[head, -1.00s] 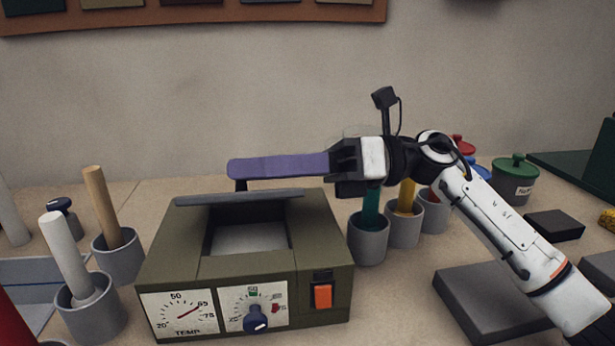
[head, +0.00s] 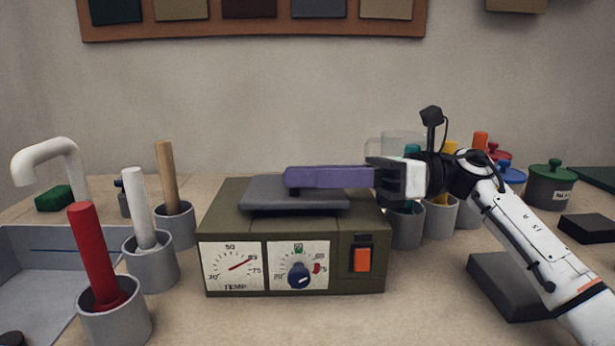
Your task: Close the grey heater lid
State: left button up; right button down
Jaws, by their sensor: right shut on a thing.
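The olive-green heater (head: 225,225) stands on the table in the middle of the head view, with its dials facing me. Its grey lid (head: 270,201) lies over the top, flat or nearly flat, and the opening beneath is hidden. My right gripper (head: 385,178) is to the right of the lid and shut on a long purple bar (head: 328,177). The bar points left, and its far end overlaps the lid's back part in the picture. I cannot tell whether the bar touches the lid. My left gripper is not in view.
Grey cups with a red rod (head: 86,250), a white rod (head: 138,205) and a wooden rod (head: 167,178) stand left of the heater. More grey cups (head: 406,230) stand behind my right arm. A green-lidded pot (head: 550,185) and dark blocks are at the right.

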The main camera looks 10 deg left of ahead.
jog(key=shift+s, duration=0.1)
jog(key=c, duration=1.5)
grip_release()
jog(key=shift+d, duration=0.15)
jog(key=d, duration=0.3)
jog(key=w+d, duration=0.1)
jog(key=d, duration=0.2)
jog(key=w+d, duration=0.1)
jog(key=d, duration=0.2)
jog(key=shift+p, duration=0.3)
jog(key=shift+d, duration=0.45)
